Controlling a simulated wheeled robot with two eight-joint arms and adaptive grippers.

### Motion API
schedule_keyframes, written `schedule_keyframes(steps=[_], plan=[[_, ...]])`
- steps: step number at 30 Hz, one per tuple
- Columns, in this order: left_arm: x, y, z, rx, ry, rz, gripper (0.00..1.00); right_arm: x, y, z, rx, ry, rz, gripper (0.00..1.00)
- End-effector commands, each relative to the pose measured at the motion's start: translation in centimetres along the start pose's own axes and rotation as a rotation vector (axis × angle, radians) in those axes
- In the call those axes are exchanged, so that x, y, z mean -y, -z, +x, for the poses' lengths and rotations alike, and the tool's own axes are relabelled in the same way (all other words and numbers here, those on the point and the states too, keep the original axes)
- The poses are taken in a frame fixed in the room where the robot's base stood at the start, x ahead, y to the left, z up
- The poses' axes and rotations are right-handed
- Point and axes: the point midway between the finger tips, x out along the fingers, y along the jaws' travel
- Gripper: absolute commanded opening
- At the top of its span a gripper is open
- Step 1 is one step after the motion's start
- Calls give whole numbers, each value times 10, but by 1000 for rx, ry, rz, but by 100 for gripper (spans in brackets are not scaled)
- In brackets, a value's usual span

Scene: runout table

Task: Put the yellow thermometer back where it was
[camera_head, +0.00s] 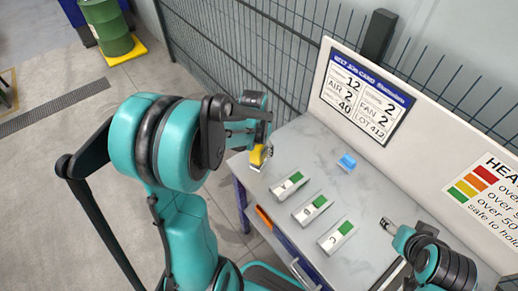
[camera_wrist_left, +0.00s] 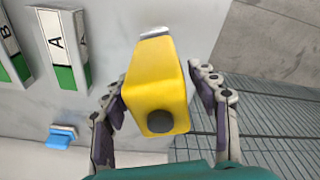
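The yellow thermometer (camera_head: 257,157) is at the far left corner of the table in the head view. In the left wrist view the yellow thermometer (camera_wrist_left: 155,85) sits between both finger pads, with a round dark spot on its near end and a pale tip at its far end.
Several white-and-green blocks (camera_head: 313,209) lie in a row along the table's near side; one is marked A (camera_wrist_left: 57,43). A small blue object (camera_head: 347,162) lies behind them. A white board (camera_head: 330,85) stands at the back. The grey tabletop (camera_head: 310,155) is otherwise largely clear.

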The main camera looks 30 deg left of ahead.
Motion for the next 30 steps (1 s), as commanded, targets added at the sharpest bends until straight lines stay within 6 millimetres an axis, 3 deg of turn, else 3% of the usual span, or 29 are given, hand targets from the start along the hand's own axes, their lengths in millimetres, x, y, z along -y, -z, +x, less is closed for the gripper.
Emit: schedule_keyframes(steps=[8, 21, 30], plan=[[0, 0, -9, 0, 0, 0, 59, 0, 3, -5, 0, 0, 0, 59], [0, 0, -99, 0, 0, -1, 59, 0, 21, -29, 0, 0, 0, 59], [-6, -3, -128, -18, 4, 2, 59, 0, 24, -33, 0, 0, 0, 59]])
